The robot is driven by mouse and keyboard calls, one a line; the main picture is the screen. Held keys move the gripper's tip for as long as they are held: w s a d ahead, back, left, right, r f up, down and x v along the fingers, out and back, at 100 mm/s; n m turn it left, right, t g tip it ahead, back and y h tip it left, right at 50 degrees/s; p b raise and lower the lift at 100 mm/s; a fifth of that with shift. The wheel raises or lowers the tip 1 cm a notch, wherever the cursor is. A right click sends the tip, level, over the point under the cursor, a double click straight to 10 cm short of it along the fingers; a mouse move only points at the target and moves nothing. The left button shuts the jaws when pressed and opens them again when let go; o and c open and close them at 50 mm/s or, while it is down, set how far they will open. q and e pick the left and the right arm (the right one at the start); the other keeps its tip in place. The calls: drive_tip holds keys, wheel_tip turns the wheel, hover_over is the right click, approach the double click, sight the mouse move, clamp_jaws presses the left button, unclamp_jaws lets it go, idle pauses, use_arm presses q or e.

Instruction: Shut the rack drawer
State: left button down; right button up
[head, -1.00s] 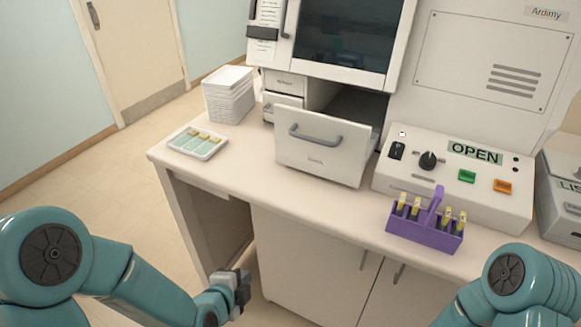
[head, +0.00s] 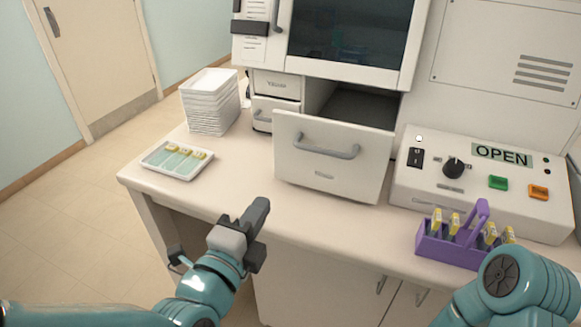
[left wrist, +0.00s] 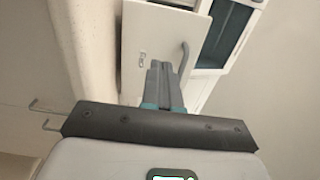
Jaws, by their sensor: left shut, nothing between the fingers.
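The rack drawer (head: 330,170) is pulled out of the white machine, with its dark interior showing behind the front. A grey bar handle (head: 326,149) runs across its white front. My left gripper (head: 256,212) is shut and empty, in front of the drawer and a little to its left, apart from it in the head view. In the left wrist view the closed fingers (left wrist: 160,82) overlap the drawer front (left wrist: 142,45), with the handle (left wrist: 184,62) just to their right; I cannot tell the gap. My right gripper is out of view; only my right arm shows.
A tray of slides (head: 176,160) and a stack of white trays (head: 210,102) stand left of the drawer. A purple rack (head: 447,250) with several yellow-topped slides stands at the counter's right front. Behind it is a control box (head: 455,205) with an OPEN sign.

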sight(298, 158)
use_arm(q)
drive_tip(key=p+x, duration=0.1)
drive_tip(key=x, duration=0.3)
drive_tip(key=p+x, duration=0.1)
drive_tip(key=x, duration=0.4)
drive_tip(key=d+p+x, duration=0.1)
drive_tip(key=p+x, duration=0.1)
drive_tip(key=x, duration=0.2)
drive_tip(key=shift+w, duration=0.2)
drive_tip(key=shift+w+f, duration=0.1)
drive_tip(key=shift+w, duration=0.05)
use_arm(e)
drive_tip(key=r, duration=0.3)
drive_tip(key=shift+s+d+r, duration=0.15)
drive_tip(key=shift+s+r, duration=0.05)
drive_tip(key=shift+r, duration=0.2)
use_arm(q)
drive_tip(key=shift+d, duration=0.1)
